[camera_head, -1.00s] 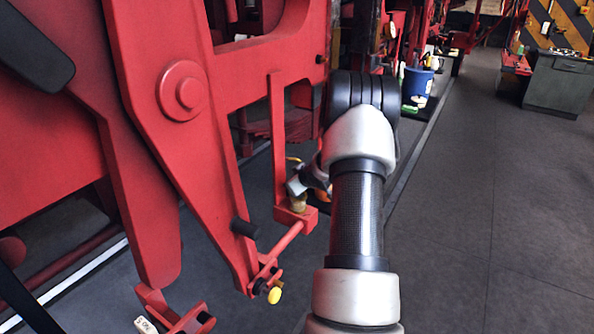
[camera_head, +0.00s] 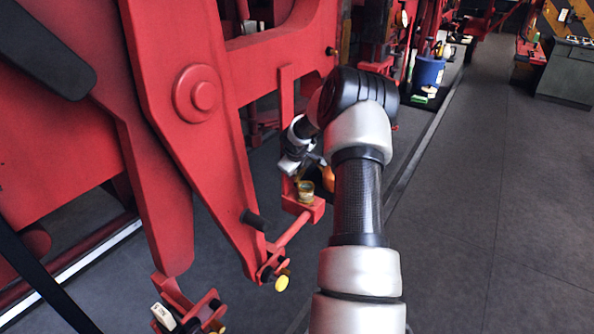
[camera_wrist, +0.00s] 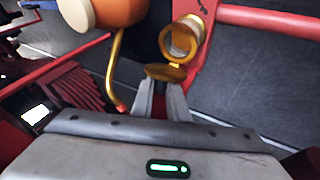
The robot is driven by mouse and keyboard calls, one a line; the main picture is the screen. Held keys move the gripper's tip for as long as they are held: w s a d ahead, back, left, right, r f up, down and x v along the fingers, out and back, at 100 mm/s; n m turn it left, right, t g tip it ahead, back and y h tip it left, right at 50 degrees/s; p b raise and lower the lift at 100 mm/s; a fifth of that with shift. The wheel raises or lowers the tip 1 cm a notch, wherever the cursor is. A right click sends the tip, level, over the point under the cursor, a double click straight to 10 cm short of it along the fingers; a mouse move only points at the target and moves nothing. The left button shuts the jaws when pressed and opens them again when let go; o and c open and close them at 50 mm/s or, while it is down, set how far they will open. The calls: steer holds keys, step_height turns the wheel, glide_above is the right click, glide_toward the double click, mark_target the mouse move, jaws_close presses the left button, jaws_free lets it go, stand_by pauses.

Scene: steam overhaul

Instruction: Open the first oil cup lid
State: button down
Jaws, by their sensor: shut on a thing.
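The brass oil cup (camera_head: 305,190) stands on a red bracket. In the wrist view the cup (camera_wrist: 182,40) shows its open round mouth. Its brass lid (camera_wrist: 165,73) is swung back from the mouth and lies at the fingertips. My gripper (camera_wrist: 160,88) is shut on the lid at its edge; the exact contact is partly hidden by the fingers. In the head view my gripper (camera_head: 301,170) is just above and behind the cup, where the lid is too small to make out.
An orange object with a cream end (camera_wrist: 112,12) and a brass tube is close to the left of the cup in the wrist view. A red rod (camera_head: 292,230) runs from the bracket to the large red link (camera_head: 205,150). Open floor (camera_head: 470,200) lies right.

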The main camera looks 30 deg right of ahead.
steer(key=c, duration=1.7)
jaws_free()
steer(key=shift+c, duration=0.2)
steer(key=v, duration=1.7)
steer(key=shift+s, duration=0.25)
steer(key=shift+a+r, duration=0.1)
steer(key=shift+r, duration=0.05)
